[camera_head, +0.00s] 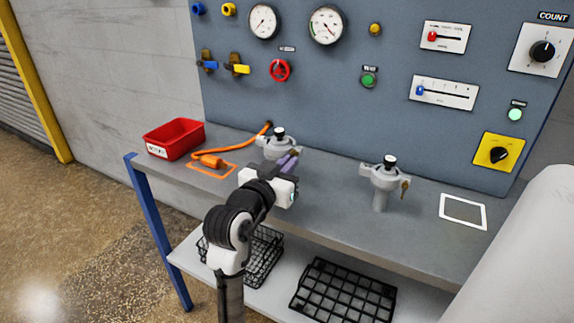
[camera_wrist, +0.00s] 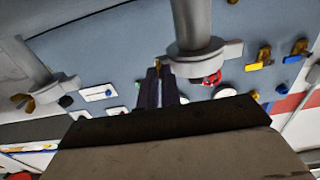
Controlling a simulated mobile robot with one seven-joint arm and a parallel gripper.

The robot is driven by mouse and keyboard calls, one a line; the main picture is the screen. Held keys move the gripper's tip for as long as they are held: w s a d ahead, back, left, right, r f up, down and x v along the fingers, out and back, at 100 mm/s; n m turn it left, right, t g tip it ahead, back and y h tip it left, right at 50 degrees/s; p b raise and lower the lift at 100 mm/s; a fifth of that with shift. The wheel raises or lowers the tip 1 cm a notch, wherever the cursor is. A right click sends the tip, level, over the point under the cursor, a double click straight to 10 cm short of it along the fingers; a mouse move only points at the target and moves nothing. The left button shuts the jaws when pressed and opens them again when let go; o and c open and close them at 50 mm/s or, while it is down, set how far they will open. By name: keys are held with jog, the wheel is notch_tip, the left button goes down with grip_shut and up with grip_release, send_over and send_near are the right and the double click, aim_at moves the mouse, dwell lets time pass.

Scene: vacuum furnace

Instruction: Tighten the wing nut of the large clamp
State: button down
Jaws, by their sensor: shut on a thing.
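A grey metal clamp on a pipe stub (camera_head: 277,143) stands on the bench at the left, with a black knob on top. In the wrist view the clamp (camera_wrist: 193,55) is close and seen upside down. Its brass wing nut (camera_wrist: 157,63) shows at the tips of my gripper's dark, narrow fingers. My gripper (camera_head: 290,160) is at the clamp's right side in the head view, its fingers closed together on the wing nut. There the fingers hide the nut. A second, similar clamp (camera_head: 386,175) stands to the right, with its brass wing nut (camera_head: 404,187) free.
An orange cable tool (camera_head: 210,160) lies in an orange outline left of the clamp. A red bin (camera_head: 174,138) is at the bench's left end. A gauge panel (camera_head: 330,90) rises behind. A white-outlined square (camera_head: 463,211) at the right is empty. Wire baskets (camera_head: 343,292) sit below.

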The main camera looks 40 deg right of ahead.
jog(key=c, duration=1.6)
grip_release()
jog(key=shift+r, duration=0.1)
